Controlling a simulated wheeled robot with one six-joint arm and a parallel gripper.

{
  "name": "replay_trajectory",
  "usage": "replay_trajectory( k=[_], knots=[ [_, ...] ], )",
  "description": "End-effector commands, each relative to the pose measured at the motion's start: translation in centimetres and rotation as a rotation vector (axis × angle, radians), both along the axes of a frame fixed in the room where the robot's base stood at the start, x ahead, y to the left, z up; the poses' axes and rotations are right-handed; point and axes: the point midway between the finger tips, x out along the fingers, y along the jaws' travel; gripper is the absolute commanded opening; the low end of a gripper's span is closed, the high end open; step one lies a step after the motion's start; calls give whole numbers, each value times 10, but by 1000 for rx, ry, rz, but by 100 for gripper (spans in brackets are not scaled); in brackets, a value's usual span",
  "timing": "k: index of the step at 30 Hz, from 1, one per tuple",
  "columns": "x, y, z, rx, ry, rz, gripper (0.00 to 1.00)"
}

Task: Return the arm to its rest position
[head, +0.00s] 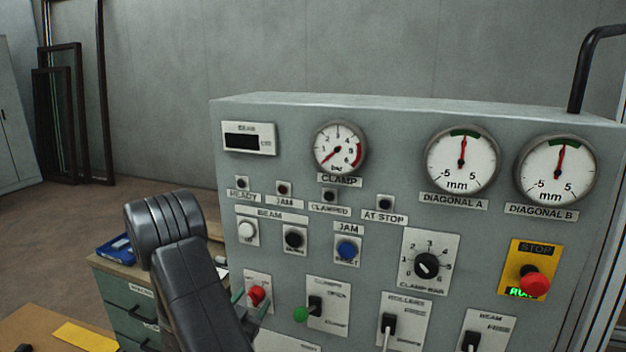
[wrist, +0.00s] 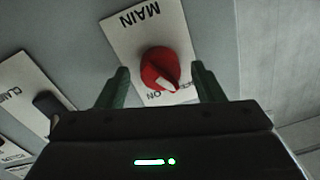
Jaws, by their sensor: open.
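My gripper (wrist: 160,80) is open in the wrist view, with its two green fingers apart. A red MAIN rotary switch (wrist: 160,68) on a white plate shows between and beyond the fingers; I cannot tell whether they touch it. In the head view my dark arm (head: 185,265) reaches up at the lower left of the panel. A green fingertip of my gripper (head: 240,297) shows beside the red switch (head: 257,295); the rest of the gripper is hidden behind the arm.
The grey control panel (head: 390,110) fills the right side, with gauges, buttons and levers. A drawer cabinet (head: 125,290) with a blue box (head: 115,247) stands left of the arm. Open floor (head: 60,220) lies further left.

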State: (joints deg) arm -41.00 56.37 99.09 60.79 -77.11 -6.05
Motion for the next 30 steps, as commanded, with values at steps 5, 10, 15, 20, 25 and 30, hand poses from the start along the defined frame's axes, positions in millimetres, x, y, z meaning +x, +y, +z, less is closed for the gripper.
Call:
replay_trajectory(
  k=[5,10,15,20,25,30],
  knots=[
    [-5,3,-1,107,-39,3,62],
    [-37,13,-2,103,-38,4,62],
    [-56,19,-1,103,-37,3,62],
    [-63,21,0,102,-38,1,62],
    [-65,21,0,102,-37,0,62],
    [-64,21,0,102,-37,0,62]
  ],
)
